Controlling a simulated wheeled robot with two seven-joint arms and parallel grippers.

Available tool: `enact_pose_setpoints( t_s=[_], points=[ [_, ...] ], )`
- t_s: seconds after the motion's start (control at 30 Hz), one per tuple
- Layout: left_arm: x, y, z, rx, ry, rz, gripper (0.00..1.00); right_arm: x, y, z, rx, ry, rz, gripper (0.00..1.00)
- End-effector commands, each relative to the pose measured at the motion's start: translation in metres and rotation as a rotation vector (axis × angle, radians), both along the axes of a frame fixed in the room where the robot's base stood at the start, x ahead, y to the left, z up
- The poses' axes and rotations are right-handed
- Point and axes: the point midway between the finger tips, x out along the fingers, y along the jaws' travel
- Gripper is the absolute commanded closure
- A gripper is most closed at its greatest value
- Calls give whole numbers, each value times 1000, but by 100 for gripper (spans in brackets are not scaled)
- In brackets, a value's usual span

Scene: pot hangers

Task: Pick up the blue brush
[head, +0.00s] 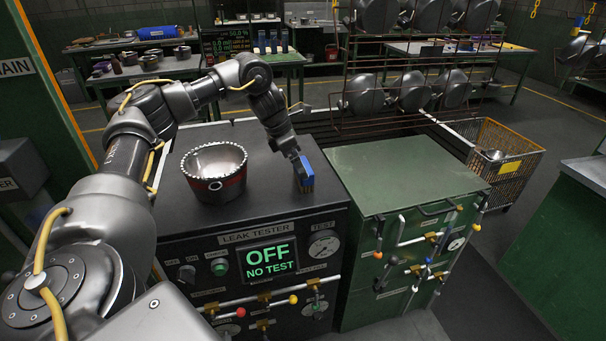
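The blue brush (304,168) stands on the dark top of the leak tester (245,212), near its right edge. It has a blue upper part and a tan lower part. My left gripper (298,160) is at the brush, reaching down from the upper left against its left side. The fingers are small here and partly hidden, so I cannot tell whether they are closed on the brush. My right gripper is out of view.
A dark pot with a red band (214,186) stands on the leak tester left of the brush. A green cabinet (400,172) adjoins on the right, its top clear. A rack of hanging pots (412,92) stands behind. A wire basket (508,165) is at the right.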

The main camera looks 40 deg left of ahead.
Motion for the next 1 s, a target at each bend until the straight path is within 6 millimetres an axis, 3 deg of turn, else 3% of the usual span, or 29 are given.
enact_pose_setpoints(
  t_s=[0.23, 0.53, 0.83, 1.0],
  points=[
    [3, -2, -7, 0, 1, 1, 0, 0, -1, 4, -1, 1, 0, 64],
    [14, -10, -46, 0, 3, 1, 0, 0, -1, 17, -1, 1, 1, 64],
    [16, -11, -51, 0, -1, 2, 0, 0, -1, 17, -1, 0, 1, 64],
    [16, -11, -51, 0, -1, 2, 21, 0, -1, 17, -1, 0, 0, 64]
  ],
)
